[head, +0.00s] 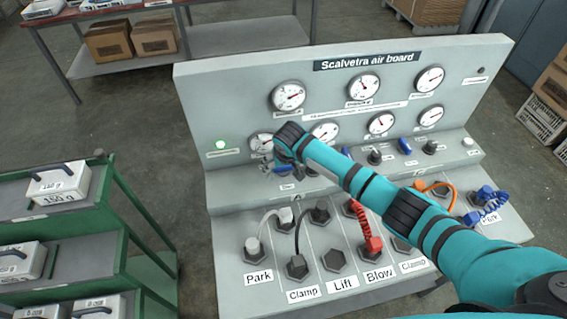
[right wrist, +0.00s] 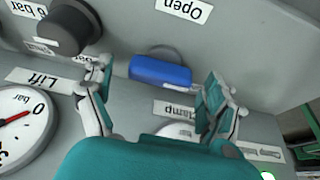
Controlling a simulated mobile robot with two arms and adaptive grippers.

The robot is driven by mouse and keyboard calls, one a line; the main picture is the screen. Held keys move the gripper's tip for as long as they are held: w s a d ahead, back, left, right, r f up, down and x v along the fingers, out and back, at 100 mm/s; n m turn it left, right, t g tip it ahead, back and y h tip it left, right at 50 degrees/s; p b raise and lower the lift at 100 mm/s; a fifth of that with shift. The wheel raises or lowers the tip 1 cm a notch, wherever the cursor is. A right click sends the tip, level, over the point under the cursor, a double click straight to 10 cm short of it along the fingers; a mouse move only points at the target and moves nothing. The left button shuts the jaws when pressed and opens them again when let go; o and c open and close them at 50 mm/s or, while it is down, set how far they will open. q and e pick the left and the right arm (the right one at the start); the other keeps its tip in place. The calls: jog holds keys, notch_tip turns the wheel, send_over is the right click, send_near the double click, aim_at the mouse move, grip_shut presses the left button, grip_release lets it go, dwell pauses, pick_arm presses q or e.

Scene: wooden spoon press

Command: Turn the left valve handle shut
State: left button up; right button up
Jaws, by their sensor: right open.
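The left valve handle is a blue bar (right wrist: 160,71) on the grey board in the right wrist view, near the "Clamp", "Open" and "Shut" labels, which appear upside down. My right gripper (right wrist: 158,80) is open, with one finger on each side of the blue handle. A gap shows between the handle and each finger. In the head view my right gripper (head: 274,165) is at the left part of the board's ledge, below the left lower gauge (head: 262,142), and my arm mostly hides the handle there. My left gripper is not in view.
A black knob (right wrist: 68,28) is beside the left finger in the wrist view. Other blue handles (head: 405,145) sit along the ledge. Hoses, including a red coiled one (head: 366,228), are on the lower panel. A green cart (head: 110,215) stands at the left.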

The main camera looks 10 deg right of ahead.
jog(key=v, duration=1.2)
